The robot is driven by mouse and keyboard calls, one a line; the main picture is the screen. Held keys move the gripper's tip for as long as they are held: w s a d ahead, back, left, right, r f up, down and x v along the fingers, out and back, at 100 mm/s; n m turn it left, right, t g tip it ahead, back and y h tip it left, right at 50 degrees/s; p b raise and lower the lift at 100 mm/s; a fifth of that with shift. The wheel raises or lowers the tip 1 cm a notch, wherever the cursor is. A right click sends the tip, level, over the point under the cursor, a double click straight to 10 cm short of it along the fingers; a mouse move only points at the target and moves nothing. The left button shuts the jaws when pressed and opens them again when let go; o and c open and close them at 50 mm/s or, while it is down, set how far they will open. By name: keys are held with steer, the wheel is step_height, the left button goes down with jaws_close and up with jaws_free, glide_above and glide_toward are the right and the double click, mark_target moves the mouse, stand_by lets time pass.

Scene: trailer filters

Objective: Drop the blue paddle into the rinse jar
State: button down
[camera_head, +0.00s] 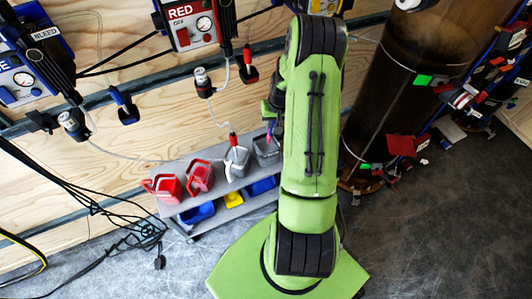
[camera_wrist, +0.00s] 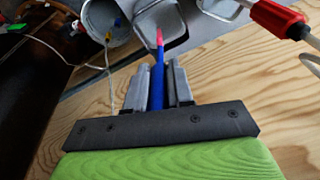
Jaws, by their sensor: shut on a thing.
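The blue paddle (camera_wrist: 158,82) is between the fingers of my gripper (camera_wrist: 158,88) in the wrist view. Its pink tip (camera_wrist: 160,38) points at a grey square jar (camera_wrist: 150,18) and overlaps its opening; I cannot tell how deep it is. In the head view my gripper (camera_head: 270,112) is partly hidden by my green arm, above the right grey jar (camera_head: 267,152) on the shelf. A second grey jar (camera_head: 237,162) stands just left of it. No label shows which is the rinse jar.
Two red containers (camera_head: 200,177) stand left of the grey jars on a grey cart (camera_head: 222,185), with blue and yellow bins below. A red-ended tool (camera_wrist: 275,18) on a white tube is at the left grey jar. A brown cylinder (camera_head: 400,90) stands right of my arm.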

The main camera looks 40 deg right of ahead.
steer(key=shift+f, duration=0.5)
steer(key=c, duration=0.9)
jaws_free()
steer(key=shift+r, duration=0.1)
steer(key=p+v, duration=0.5)
steer(key=v, duration=1)
steer(key=shift+s+r, duration=0.1)
steer(key=shift+r, duration=0.25)
